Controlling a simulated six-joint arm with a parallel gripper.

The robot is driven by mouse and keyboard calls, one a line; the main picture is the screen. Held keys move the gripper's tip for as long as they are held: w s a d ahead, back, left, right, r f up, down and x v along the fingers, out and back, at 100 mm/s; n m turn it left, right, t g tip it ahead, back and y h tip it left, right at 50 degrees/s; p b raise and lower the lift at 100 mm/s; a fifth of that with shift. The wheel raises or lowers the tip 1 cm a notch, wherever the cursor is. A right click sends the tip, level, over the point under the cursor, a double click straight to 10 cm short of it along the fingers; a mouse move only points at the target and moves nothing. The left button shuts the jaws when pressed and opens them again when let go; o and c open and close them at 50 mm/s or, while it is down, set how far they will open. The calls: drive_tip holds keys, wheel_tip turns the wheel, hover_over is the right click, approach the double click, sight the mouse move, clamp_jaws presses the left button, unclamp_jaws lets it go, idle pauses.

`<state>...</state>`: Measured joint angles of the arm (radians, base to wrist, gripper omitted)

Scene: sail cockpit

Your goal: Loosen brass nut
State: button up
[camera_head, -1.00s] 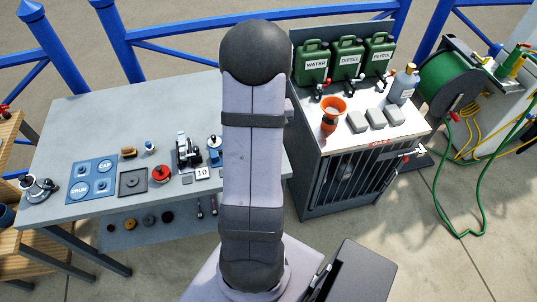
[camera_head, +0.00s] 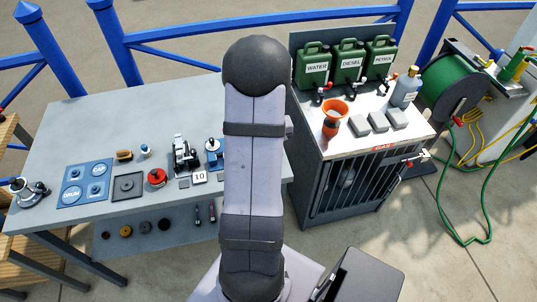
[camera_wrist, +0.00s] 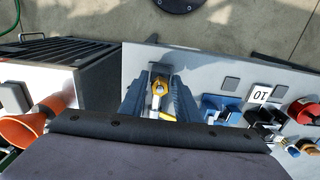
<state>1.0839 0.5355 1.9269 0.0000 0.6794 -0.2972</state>
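A brass-yellow nut-like piece (camera_wrist: 159,88) shows in the wrist view between the two blue-grey fingers of my gripper (camera_wrist: 160,90). The fingers are spread, one on each side of the piece, with gaps showing beside it. Whether either finger touches it I cannot tell. More yellow shows just below it, close to the dark edge of my wrist. In the head view my arm hides the gripper and the brass piece.
The grey bench (camera_head: 75,135) carries a blue mat (camera_head: 83,183), a red-topped part (camera_head: 157,177), a black-and-silver device (camera_head: 183,155) and a "10" card (camera_head: 200,177). On the right, a cabinet (camera_head: 350,190) holds green cans (camera_head: 346,62) and an orange funnel (camera_head: 333,117).

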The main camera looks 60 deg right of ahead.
drive_tip(key=m+p, duration=0.1)
drive_tip(key=m, duration=0.3)
drive_tip(key=shift+m, duration=0.3)
drive_tip(key=shift+m+p, duration=0.4)
drive_tip(key=shift+m, duration=1.9)
drive_tip(key=m+p, duration=0.1)
drive_tip(key=m, duration=0.3)
drive_tip(key=shift+m, duration=0.3)
